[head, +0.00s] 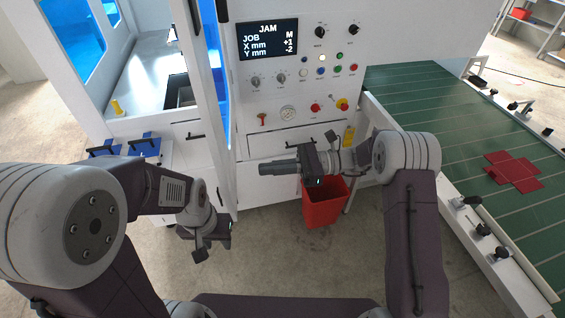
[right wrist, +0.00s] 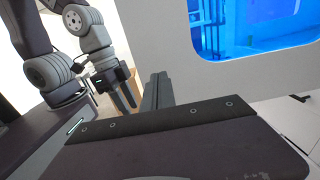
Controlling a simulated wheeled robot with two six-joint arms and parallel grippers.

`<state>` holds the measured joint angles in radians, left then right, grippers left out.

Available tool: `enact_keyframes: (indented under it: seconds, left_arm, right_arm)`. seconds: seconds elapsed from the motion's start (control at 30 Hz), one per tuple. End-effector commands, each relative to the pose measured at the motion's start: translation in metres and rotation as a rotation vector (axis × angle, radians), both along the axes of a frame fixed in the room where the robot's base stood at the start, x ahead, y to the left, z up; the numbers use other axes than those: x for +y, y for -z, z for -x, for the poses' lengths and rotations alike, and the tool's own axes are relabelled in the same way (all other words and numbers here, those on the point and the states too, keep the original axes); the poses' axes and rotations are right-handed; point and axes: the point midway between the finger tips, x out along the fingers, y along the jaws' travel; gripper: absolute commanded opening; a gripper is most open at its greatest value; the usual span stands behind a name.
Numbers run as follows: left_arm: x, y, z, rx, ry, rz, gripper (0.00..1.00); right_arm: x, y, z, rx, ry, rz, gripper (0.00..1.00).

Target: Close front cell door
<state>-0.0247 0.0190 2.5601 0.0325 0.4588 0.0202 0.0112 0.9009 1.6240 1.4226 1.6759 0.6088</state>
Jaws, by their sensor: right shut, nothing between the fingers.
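The front cell door is a white panel (head: 211,95) with a blue window. In the head view it stands open, swung out toward me and seen nearly edge-on. Its white face and blue window also fill the top of the right wrist view (right wrist: 180,50). My right gripper (head: 262,168) is shut and empty, pointing left, to the right of the door's lower part with a gap apparent. My left gripper (head: 205,243) hangs low left of the door's lower end. It also shows in the right wrist view (right wrist: 128,100); its finger gap is unclear.
Behind the door is the cell opening with a metal worktop (head: 145,75). A control panel with a screen (head: 268,40) reading JAM is right of the door. A red bin (head: 322,205) stands below my right gripper. A green conveyor (head: 440,110) runs along the right.

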Motion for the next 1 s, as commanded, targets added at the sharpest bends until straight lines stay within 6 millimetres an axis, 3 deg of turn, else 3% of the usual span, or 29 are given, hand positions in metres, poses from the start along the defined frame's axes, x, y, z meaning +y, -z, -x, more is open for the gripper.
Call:
enact_keyframes:
  seconds: [0.2,0.4,1.0]
  left_arm:
    - [0.0,-0.013,0.0,0.0,0.0,0.0,0.36]
    - [0.0,-0.018,0.0,0.0,0.0,0.0,0.36]
    - [0.0,-0.015,0.0,0.0,0.0,0.0,0.36]
  right_arm:
    - [0.044,-0.002,0.009,0.002,-0.003,0.0,0.0]
    - [0.067,-0.001,0.012,0.0,-0.001,0.0,0.0]
    - [0.08,0.001,0.01,0.0,0.017,0.001,0.0]
